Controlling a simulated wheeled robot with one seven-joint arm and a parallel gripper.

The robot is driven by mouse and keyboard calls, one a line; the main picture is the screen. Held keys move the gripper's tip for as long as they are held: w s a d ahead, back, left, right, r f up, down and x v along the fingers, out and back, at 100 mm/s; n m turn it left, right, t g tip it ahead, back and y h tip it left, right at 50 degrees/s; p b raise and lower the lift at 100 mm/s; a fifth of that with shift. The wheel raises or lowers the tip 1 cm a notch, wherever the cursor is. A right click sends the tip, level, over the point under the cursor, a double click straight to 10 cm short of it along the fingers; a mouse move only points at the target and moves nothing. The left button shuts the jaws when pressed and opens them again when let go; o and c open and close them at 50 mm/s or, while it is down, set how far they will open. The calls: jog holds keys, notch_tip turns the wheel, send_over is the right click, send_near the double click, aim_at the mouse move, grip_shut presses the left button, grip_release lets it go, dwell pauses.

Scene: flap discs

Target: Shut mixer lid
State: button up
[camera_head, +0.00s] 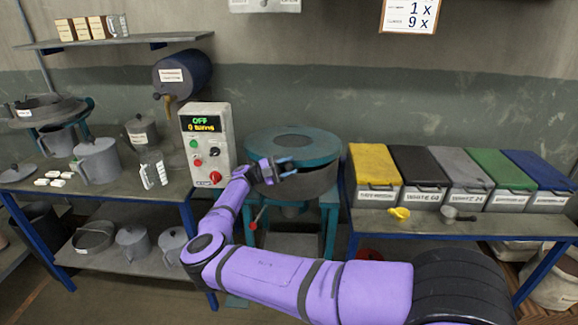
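The mixer (318,182) is a grey drum on a teal stand in the middle of the camera_head view. Its round teal lid (318,147), with a dark grey centre, lies across the top of the drum. I cannot tell whether the lid sits flush all around. My gripper (289,166) is at the front left of the mixer, close to the lid's front edge. Its two blue-grey fingers point right with a gap between them, and nothing shows in the gap. The gripper hides part of the lid's rim and drum, so contact is unclear.
A control box (207,145) reading "OFF" and "0 turns" stands left of the mixer. Jugs and pots crowd the left bench (120,195). Several lidded bins, including a yellow one (374,165), line the right bench. A yellow scoop (399,213) lies there.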

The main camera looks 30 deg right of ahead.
jog(key=o, duration=0.3)
jog(key=shift+r, duration=0.1)
